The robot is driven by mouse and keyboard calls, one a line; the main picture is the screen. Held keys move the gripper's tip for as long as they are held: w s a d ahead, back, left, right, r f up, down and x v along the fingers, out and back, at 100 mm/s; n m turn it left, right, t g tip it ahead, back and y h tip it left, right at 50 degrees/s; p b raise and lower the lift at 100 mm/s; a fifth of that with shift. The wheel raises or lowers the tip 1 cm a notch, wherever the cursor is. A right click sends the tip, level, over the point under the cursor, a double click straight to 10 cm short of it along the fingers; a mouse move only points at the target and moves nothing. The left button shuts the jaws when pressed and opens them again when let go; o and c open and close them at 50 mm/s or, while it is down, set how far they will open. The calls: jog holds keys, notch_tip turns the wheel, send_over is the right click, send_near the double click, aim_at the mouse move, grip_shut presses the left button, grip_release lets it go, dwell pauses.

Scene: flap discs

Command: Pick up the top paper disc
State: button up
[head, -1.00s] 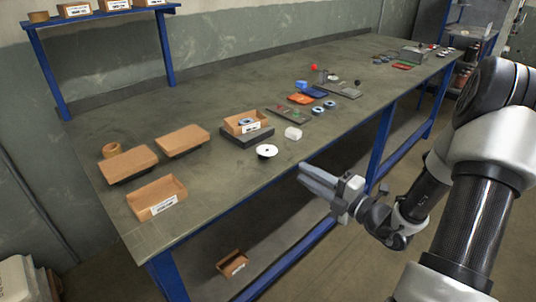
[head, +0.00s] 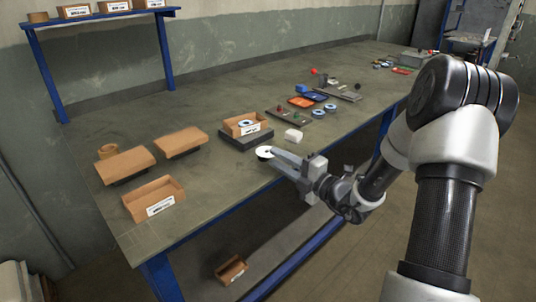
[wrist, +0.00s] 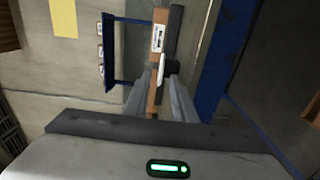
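The white paper disc (head: 262,152) lies flat near the front edge of the workbench, with a dark centre. I cannot tell how many discs are stacked there. In the wrist view, which is turned sideways, a thin white edge (wrist: 161,70) that looks like the disc shows between the fingers, near their tips. My gripper (head: 274,155) reaches in level from the right, its tips at the disc's right side and partly over it in the head view. The wrist view shows the two fingers (wrist: 154,84) apart. I cannot see either finger touching the disc.
Behind the disc, a cardboard bin (head: 233,129) sits on a dark block (head: 240,141). Cardboard boxes, including an open one (head: 148,192), stand left. The bench (head: 215,175) is bare between that box and the disc.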

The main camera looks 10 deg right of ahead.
grip_shut()
